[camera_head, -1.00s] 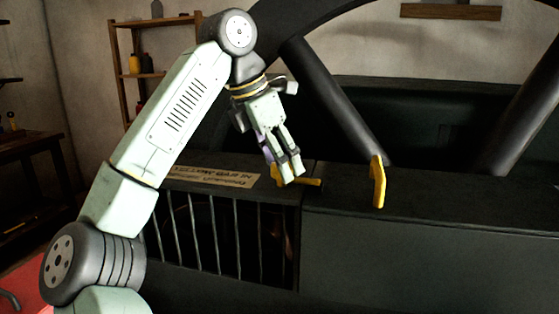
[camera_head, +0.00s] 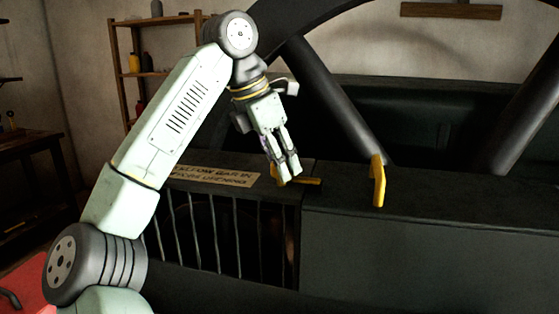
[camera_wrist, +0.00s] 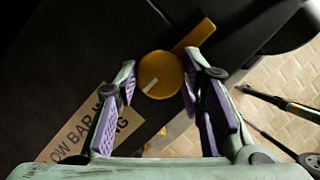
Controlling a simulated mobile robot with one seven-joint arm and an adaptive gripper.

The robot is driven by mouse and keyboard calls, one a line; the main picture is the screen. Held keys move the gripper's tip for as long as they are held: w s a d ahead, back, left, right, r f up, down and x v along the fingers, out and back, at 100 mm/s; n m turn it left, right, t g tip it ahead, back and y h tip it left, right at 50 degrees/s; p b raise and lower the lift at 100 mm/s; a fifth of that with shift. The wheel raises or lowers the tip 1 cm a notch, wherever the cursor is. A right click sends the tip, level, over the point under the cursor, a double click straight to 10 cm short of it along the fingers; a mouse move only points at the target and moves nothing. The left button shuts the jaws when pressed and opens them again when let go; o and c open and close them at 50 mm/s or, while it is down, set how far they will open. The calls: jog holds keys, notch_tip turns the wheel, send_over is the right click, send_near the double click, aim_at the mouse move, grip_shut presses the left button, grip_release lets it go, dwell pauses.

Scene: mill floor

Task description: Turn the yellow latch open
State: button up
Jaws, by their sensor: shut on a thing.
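The yellow latch (camera_head: 311,181) lies on top of the dark cabinet, near the corner of the barred front. In the wrist view it has a round yellow knob (camera_wrist: 160,75) with a white mark and a flat bar reaching to the upper right. My gripper (camera_head: 287,176) points down at the latch from above. In the wrist view its purple-padded fingers stand on both sides of the knob, shut on it. Part of the latch is hidden behind the fingers in the head view.
A second yellow handle (camera_head: 378,181) stands upright on the cabinet edge to the right. A sign (camera_head: 214,176) lies left of the latch, above the barred opening (camera_head: 222,238). A thick dark spoke (camera_head: 335,100) slants down behind my gripper. A shelf (camera_head: 150,75) stands at the back left.

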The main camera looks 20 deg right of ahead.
jog(key=shift+n, duration=0.3)
jog(key=shift+c, duration=0.4)
jog(key=n+t, duration=0.1)
jog(key=n, duration=0.2)
jog(key=shift+s+y, duration=0.1)
jog(key=shift+y, duration=0.2)
jog(key=n+t, duration=0.1)
jog(key=n, duration=0.1)
jog(key=n+t+y+b, duration=0.1)
jog(key=n, duration=0.2)
jog(key=shift+s+d, duration=0.1)
jog(key=n+y, duration=0.1)
jog(key=n, duration=0.1)
jog(key=n+y+p, duration=0.1)
jog(key=n, duration=0.2)
jog(key=shift+d+n+t, duration=0.2)
jog(key=shift+n+t, duration=0.1)
jog(key=shift+t, duration=0.1)
jog(key=shift+n+y, duration=0.8)
jog(key=shift+n, duration=1)
jog(key=o, duration=1.1)
jog(key=shift+o, duration=0.2)
